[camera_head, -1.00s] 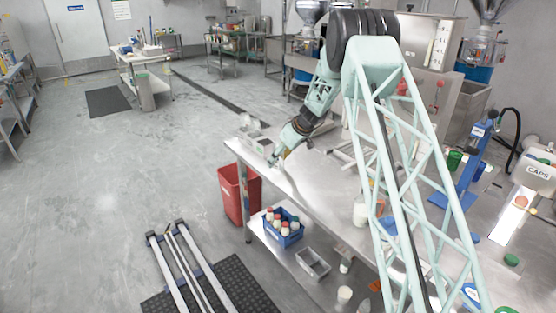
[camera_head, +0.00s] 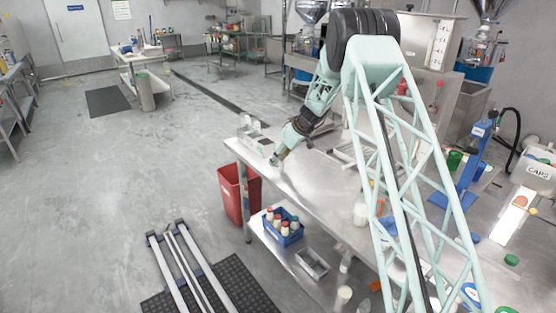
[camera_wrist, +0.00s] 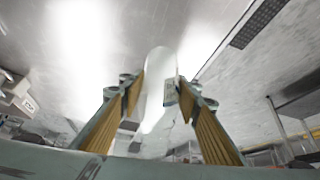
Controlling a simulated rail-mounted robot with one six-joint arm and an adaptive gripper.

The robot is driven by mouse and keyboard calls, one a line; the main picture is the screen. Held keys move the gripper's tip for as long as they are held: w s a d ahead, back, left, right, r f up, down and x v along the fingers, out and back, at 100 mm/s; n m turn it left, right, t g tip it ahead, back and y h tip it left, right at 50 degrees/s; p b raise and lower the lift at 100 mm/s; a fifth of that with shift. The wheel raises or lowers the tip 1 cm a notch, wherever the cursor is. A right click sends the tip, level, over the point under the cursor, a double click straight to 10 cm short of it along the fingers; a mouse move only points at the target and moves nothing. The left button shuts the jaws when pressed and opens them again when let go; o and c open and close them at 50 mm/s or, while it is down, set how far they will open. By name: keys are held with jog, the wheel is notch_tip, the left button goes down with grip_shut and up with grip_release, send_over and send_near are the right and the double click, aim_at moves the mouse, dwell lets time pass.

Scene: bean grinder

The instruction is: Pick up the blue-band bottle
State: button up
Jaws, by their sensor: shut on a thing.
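In the wrist view a white bottle (camera_wrist: 158,75) stands between the two fingers of my gripper (camera_wrist: 158,90). The tan finger pads flank it on the left and right, and the gripper is shut on it. In the head view my gripper (camera_head: 276,158) is low over the far left end of the steel table (camera_head: 290,185).
Small metal trays (camera_head: 258,146) sit beside my gripper at the table's end. A red bin (camera_head: 238,195) stands on the floor by that end. A blue crate (camera_head: 292,238) of bottles and a grey tray (camera_head: 312,264) are on the lower shelf.

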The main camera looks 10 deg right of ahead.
jog(key=shift+r, duration=0.1)
jog(key=shift+r+p, duration=0.4)
jog(key=shift+r, duration=1.2)
jog(key=shift+s+r, duration=0.1)
jog(key=s+d+r+b, duration=0.1)
jog(key=s+d, duration=0.1)
jog(key=s, duration=1.3)
jog(key=shift+s+d+r+b, duration=0.2)
jog(key=shift+s+d+b, duration=0.1)
jog(key=shift+d, duration=0.05)
